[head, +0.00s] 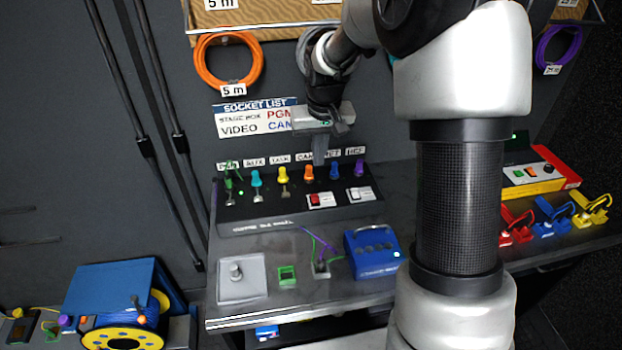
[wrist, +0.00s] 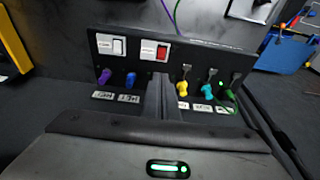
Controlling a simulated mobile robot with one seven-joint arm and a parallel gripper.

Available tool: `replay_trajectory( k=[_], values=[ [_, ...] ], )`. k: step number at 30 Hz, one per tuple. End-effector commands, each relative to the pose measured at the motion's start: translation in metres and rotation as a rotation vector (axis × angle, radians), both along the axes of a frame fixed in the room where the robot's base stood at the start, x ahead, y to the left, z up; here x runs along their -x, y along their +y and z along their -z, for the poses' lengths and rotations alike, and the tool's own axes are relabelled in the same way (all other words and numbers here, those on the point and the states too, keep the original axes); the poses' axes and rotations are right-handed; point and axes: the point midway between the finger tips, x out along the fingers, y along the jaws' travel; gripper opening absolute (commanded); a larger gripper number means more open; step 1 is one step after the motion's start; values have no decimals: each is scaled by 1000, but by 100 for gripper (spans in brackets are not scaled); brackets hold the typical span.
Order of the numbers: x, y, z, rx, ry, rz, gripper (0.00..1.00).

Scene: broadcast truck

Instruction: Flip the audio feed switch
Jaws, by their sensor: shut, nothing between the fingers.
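A black sloped panel (head: 260,212) on the bench carries a row of coloured plugs and two rocker switches, one red (head: 318,201) and one white (head: 359,193). In the wrist view the red switch (wrist: 154,51) and white switch (wrist: 111,44) also show, upside down. Their small labels are unreadable, so I cannot tell which is the audio feed switch. My gripper (head: 320,150) is shut and empty, pointing down above the panel's back row. In the wrist view its fingers (wrist: 160,90) stand in front of the row between the blue and yellow plugs, hiding the orange one.
A grey plate with a knob (head: 240,277), a green block (head: 287,277) and a blue box (head: 372,252) sit on the front of the bench. Red, blue and yellow clamps lie at right. A socket list hangs on the wall behind. My arm hides the bench's middle right.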

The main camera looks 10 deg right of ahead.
Motion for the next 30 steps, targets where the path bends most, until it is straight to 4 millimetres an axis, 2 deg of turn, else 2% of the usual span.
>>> replay_trajectory(
  k=[14,20,30],
  values=[
    [-2,0,8,-1,3,1,0],
    [-8,0,37,-2,7,0,0],
    [-23,0,107,-1,6,0,0]
  ],
)
